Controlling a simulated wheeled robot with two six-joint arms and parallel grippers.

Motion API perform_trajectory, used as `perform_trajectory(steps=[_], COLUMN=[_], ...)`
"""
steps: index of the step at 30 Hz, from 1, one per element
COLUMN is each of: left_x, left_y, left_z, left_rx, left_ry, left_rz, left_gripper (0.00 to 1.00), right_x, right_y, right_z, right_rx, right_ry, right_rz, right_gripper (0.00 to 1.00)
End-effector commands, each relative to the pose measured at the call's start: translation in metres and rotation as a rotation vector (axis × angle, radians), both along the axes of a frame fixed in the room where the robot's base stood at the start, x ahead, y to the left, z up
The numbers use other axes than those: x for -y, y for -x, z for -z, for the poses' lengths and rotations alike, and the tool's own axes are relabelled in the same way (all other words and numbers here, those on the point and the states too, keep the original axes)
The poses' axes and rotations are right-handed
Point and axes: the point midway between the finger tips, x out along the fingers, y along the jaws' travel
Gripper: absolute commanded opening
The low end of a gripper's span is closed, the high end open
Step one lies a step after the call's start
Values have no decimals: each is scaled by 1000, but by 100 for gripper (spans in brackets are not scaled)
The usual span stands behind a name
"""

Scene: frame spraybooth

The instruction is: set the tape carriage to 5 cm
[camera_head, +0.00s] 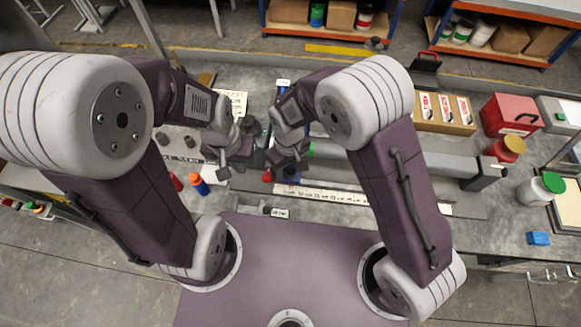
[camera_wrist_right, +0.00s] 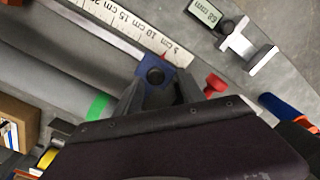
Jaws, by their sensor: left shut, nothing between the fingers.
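The tape carriage is a small blue block with a black knob (camera_wrist_right: 155,75) and a red pointer. In the right wrist view it sits at the scale strip (camera_wrist_right: 120,22), its pointer close to the 5 cm mark. In the head view the blue carriage (camera_head: 291,177) shows just below my right gripper (camera_head: 288,160). In the wrist view the right gripper's fingers (camera_wrist_right: 160,88) stand apart, one on each side of the knob; contact cannot be made out. My left gripper (camera_head: 222,170) is shut and empty, left of the carriage.
A small display (camera_wrist_right: 207,12) reads in mm, seemingly 50. A red knob (camera_wrist_right: 215,83) is close beside the right finger. A red box (camera_head: 511,115) and white jar (camera_head: 541,189) are at the far right.

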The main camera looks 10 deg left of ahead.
Motion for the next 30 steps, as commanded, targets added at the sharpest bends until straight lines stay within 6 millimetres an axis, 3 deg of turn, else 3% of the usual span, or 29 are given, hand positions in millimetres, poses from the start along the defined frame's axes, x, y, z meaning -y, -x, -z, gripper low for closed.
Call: perform_trajectory(steps=[8, 15, 21, 30], left_x=[0, 0, 0, 0], left_y=[0, 0, 0, 0], left_z=[2, 9, 10, 10], left_rx=[0, 0, 0, 0], left_ry=[0, 0, 0, 0], left_rz=[0, 0, 0, 0], left_gripper=[0, 0, 0, 0], right_x=[0, -2, -2, -2], right_y=[0, 0, 1, 1], right_z=[-8, -60, -87, -90], right_rx=[-1, 4, 1, -1], right_ry=[1, -1, 1, 4], right_rz=[0, -1, -1, -1], right_gripper=[47, 47, 47, 47])
